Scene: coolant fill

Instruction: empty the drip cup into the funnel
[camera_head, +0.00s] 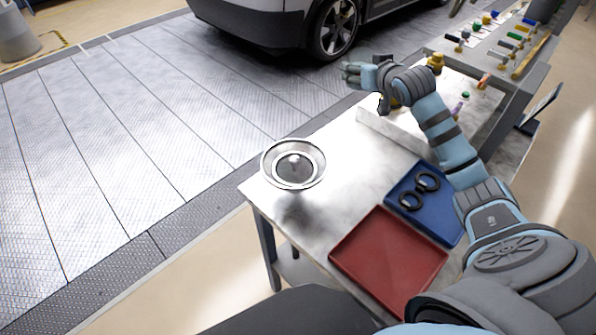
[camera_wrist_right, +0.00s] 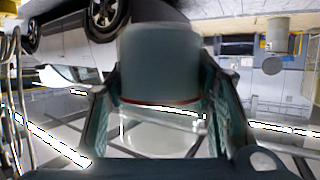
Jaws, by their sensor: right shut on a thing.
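The funnel (camera_head: 293,163) is a wide, round, shiny metal bowl shape near the left corner of the bench. My right gripper (camera_head: 352,73) is beyond it and to its right, raised near the white block. In the right wrist view my right gripper (camera_wrist_right: 160,98) is shut on a grey-green cup (camera_wrist_right: 160,62), which sits between its two fingers and looks like the drip cup. A thin red line runs along the cup's lower edge in that view. The cup's contents cannot be seen, and it is hard to make out in the head view. My left gripper is not in view.
A red tray (camera_head: 390,262) lies at the bench front. A blue tray (camera_head: 440,220) beside it holds black rings (camera_head: 419,190). A white block (camera_head: 380,125) stands below my right arm. Coloured tools lie on the far bench. The bench top right of the funnel is clear.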

